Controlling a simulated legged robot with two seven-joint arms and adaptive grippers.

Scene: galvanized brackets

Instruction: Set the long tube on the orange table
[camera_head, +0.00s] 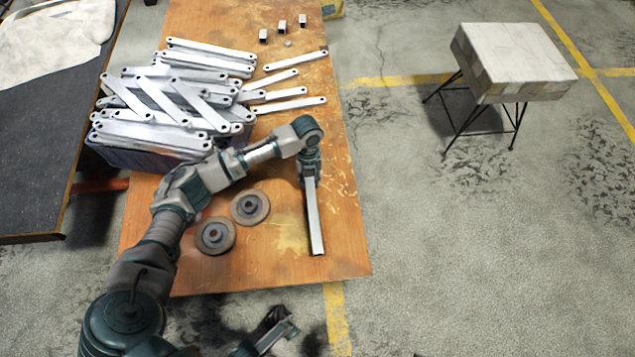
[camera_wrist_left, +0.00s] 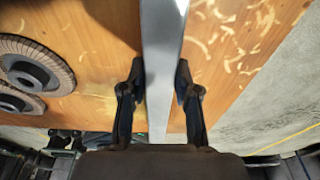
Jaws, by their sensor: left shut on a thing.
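The long tube (camera_head: 314,220) is a straight silver-grey square tube over the right front part of the orange table (camera_head: 150,270). My left gripper (camera_head: 310,172) is shut on it near its far end. In the left wrist view the tube (camera_wrist_left: 162,45) runs between the two dark fingers of the gripper (camera_wrist_left: 160,88). I cannot tell whether the tube touches the table or hangs just above it. What looks like my right gripper (camera_head: 277,328) is at the bottom edge, off the table's front; its jaws are unclear.
A pile of flat galvanized brackets (camera_head: 165,105) fills the table's left side, with several loose ones right of it. Two grinding discs (camera_head: 216,236) (camera_head: 250,207) lie left of the tube. Small square pieces (camera_head: 282,27) stand at the back. A stool (camera_head: 512,60) is on the floor.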

